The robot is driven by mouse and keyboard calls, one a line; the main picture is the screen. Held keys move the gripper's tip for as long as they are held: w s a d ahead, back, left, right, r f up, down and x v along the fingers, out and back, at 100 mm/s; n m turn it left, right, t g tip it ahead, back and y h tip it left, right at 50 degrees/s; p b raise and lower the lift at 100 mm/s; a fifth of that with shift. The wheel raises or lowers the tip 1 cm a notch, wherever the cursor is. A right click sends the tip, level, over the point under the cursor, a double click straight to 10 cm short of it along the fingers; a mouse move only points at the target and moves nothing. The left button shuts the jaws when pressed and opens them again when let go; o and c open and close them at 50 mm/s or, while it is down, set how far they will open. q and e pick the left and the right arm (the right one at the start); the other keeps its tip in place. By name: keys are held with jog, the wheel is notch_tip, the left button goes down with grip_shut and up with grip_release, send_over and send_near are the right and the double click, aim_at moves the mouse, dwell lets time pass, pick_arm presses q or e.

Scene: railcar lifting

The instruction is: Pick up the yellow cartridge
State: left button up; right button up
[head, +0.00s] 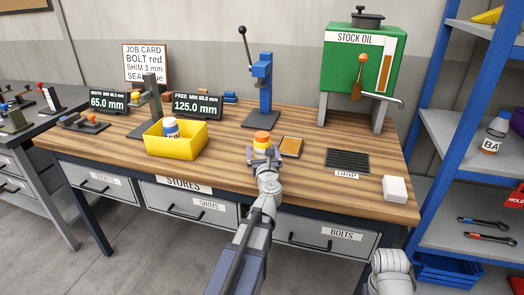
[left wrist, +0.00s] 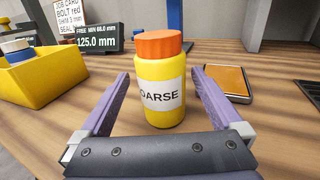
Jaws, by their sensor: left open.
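The yellow cartridge (head: 261,147) stands upright on the wooden bench, with an orange cap and a white label. In the left wrist view the cartridge (left wrist: 160,85) shows label letters reading "OARSE", the label's edge being cut off by the curve. My left gripper (head: 265,157) is open at the cartridge's near side. In the left wrist view its two purple fingers (left wrist: 163,100) reach along both sides of the cartridge, with gaps on each side. No right gripper fingers show; only part of an arm is at the lower right of the head view.
A tan square pad (head: 291,147) lies just right. Behind stands a blue press (head: 263,90). A dark drip grate (head: 347,160) and white block (head: 395,189) lie further right.

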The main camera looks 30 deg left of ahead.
pick_arm(q)
jog(key=shift+x, duration=2.6)
jog(key=shift+d+r, duration=0.1)
jog(key=shift+r, duration=0.05)
grip_shut()
